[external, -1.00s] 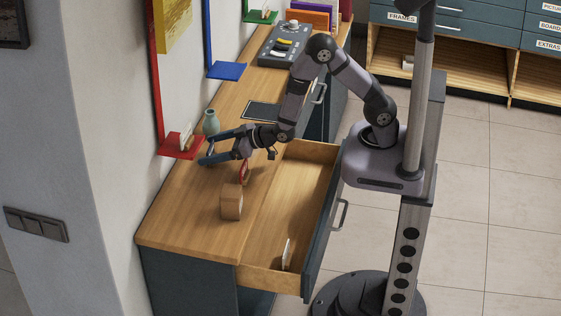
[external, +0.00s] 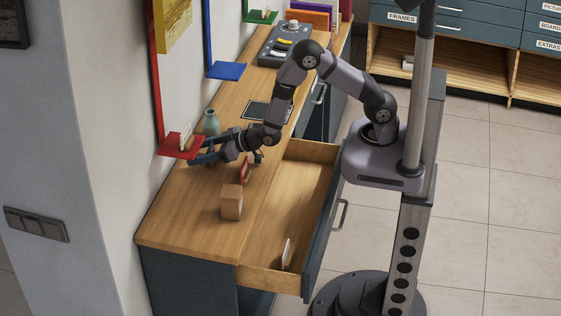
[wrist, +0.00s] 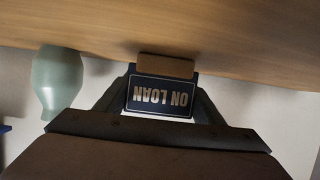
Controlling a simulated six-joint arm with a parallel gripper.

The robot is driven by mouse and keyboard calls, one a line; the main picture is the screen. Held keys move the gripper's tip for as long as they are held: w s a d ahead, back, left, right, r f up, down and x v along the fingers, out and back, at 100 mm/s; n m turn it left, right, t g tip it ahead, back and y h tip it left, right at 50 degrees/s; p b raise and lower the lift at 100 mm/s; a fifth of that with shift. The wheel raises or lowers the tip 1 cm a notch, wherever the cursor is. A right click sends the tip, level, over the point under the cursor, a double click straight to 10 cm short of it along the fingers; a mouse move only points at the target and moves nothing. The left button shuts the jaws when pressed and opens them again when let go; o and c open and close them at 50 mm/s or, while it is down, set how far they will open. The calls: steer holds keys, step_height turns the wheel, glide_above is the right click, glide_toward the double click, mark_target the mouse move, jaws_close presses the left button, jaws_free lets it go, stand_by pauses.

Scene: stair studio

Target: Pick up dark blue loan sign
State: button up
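The dark blue sign (wrist: 158,97) reads "ON LOAN" and appears upside down in the wrist view. Its small wooden base (wrist: 165,66) rests on the wooden desk top. My gripper (wrist: 163,100) is open, with one finger at each side edge of the sign. Whether the fingers touch the sign cannot be told. In the external view my gripper (external: 197,151) is low over the desk, in front of the red ledge. I cannot make out the blue sign there; the gripper seems to hide it.
A grey-green vase (external: 211,123) stands close behind my gripper, also in the wrist view (wrist: 57,82). The red ledge (external: 180,149) juts from the wall. A red sign (external: 245,171) and a wooden block (external: 231,203) stand nearby. The open drawer (external: 300,200) holds a small card (external: 286,253).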

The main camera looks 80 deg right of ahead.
steer(key=shift+c, duration=0.7)
step_height(320, 180, up, 18)
steer(key=shift+p, duration=0.3)
